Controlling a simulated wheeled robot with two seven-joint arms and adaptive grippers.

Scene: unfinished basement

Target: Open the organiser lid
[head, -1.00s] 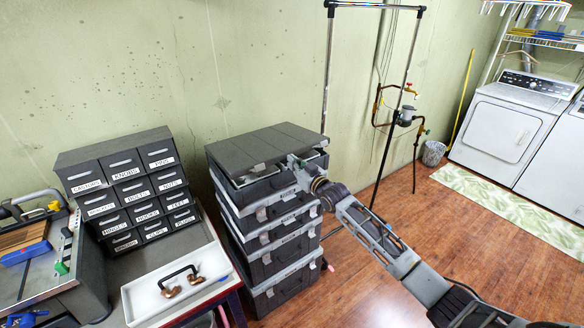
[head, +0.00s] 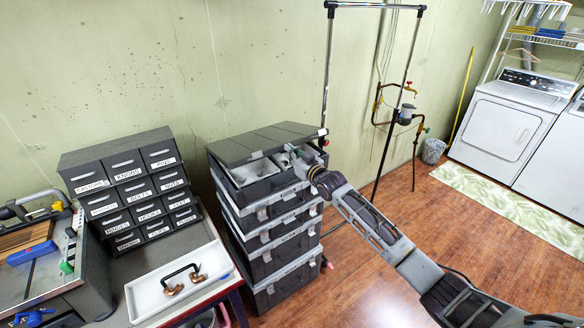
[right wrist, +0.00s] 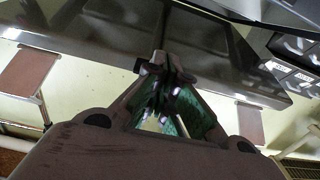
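The organiser is the top case (head: 265,190) of a stack of dark grey cases, and its dark flat lid (head: 262,142) is tilted partly open. The front of the lid is raised, and some of the pale interior shows beneath it. My right gripper (head: 296,158) is at the front right opening, under the raised lid. In the right wrist view, the right gripper's fingers (right wrist: 163,72) are together, against or very close to the dark lid (right wrist: 90,30); exact contact is unclear. My left gripper is not in view.
Left of the stack stand a labelled drawer cabinet (head: 130,190) and a white tray (head: 205,297) with a handle part. A metal rack frame (head: 328,70) rises just behind the stack's right side. Wooden floor (head: 350,270) is open at right.

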